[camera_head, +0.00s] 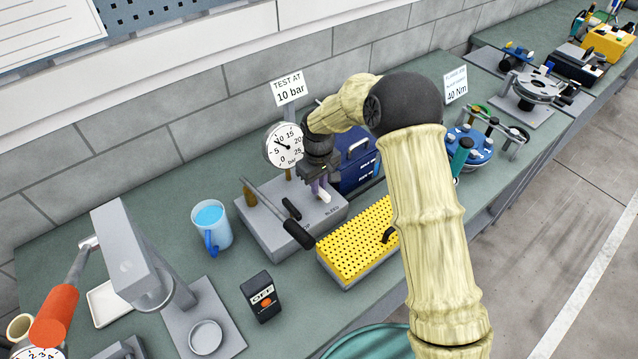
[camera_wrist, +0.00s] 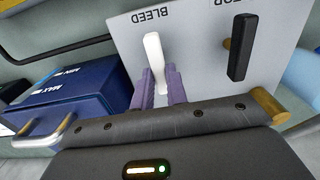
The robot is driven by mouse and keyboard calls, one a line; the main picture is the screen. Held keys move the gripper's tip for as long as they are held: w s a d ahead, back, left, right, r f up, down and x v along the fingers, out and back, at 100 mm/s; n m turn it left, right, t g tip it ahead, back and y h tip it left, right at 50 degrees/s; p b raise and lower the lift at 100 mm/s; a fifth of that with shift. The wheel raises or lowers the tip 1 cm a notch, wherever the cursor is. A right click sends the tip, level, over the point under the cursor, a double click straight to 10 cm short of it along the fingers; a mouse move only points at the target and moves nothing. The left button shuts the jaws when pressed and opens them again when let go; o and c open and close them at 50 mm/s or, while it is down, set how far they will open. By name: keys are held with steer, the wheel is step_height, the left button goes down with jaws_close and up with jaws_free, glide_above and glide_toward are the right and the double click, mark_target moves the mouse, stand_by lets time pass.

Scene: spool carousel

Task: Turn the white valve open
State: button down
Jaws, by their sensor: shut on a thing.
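The white valve handle (camera_wrist: 153,52) sticks up from the grey plate beside the upside-down word BLEED in the wrist view. In the head view its white end (camera_head: 325,197) shows just below my gripper (camera_head: 318,185), on the grey test stand (camera_head: 277,228). My gripper's purple fingers (camera_wrist: 161,88) stand on both sides of the white handle and are shut on it. The fingers hide part of the handle's lower end. The handle runs nearly straight along the wrist picture. The round gauge (camera_head: 284,146) stands behind the stand, under a sign reading TEST AT 10 bar.
A black handle (camera_wrist: 241,48) stands beside the white one. A long lever with a black grip (camera_head: 298,234) crosses the stand's front. A blue case (camera_head: 357,165) is close at the right, a yellow perforated tray (camera_head: 352,246) in front, and a blue mug (camera_head: 212,229) at left.

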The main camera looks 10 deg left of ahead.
mark_target(321, 188)
steer(key=shift+w+r, duration=0.1)
steer(key=shift+r, duration=0.05)
steer(key=c, duration=1.4)
jaws_free()
step_height(321, 188, up, 17)
steer(key=b, duration=0.3)
steer(key=shift+r, duration=0.15)
steer(key=s+d+f+m+t, duration=0.1)
steer(key=s+d+f+m, duration=0.1)
steer(key=s+d, duration=0.4)
steer(key=s+d+f+m, duration=0.3)
steer(key=s+d, duration=0.4)
steer(key=d, duration=0.5)
steer(key=s+d+f+m+t, duration=0.1)
steer(key=s+d+f+m, duration=0.1)
steer(key=s+d+m, duration=0.2)
steer(key=s+d, duration=0.3)
steer(key=d, duration=0.2)
steer(key=shift+s+f+m+t, duration=0.15)
steer(key=shift+f+m+t, duration=0.15)
steer(key=shift+f+m, duration=0.1)
